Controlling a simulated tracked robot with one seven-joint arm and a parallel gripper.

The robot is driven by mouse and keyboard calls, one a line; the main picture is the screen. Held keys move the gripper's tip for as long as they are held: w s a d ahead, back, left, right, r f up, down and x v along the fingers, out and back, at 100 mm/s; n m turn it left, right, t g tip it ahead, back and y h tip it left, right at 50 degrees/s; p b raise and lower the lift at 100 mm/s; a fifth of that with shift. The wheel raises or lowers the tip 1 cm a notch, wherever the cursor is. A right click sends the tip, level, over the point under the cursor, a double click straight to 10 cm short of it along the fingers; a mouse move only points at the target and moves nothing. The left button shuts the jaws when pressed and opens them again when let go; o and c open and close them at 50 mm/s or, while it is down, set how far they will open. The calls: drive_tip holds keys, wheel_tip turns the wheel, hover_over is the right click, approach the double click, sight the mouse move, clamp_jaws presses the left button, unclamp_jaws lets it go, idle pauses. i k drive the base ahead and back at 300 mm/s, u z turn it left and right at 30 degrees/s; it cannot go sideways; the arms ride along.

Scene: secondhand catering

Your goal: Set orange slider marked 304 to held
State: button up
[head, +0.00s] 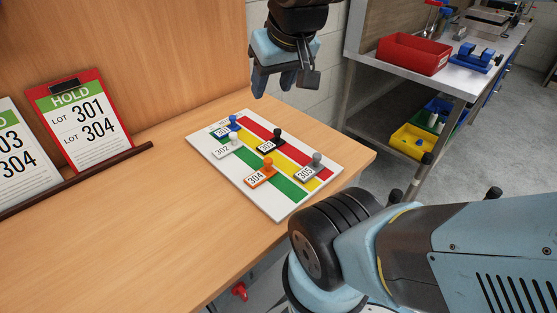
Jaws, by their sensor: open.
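The orange slider marked 304 (262,173) is on the white board (207,153) on the wooden desk. The board also has a yellow and a red stripe (258,130). A red-framed HOLD card (80,118) lists lots 301 and 304. My gripper (286,82) is open and empty, above and beyond the far right side of the board, apart from the slider.
Other sliders on the board are blue (233,124), white 302 (226,149), black 303 (270,143) and grey 305 (311,170). A partly cut-off card (15,155) stands left. A metal bench holds a red bin (413,54). The desk's front left is clear.

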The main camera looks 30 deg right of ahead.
sight(255, 180)
drive_tip(key=k, duration=1.2)
drive_tip(key=u, duration=0.25)
drive_tip(key=i, duration=0.65)
drive_tip(key=u, duration=0.2)
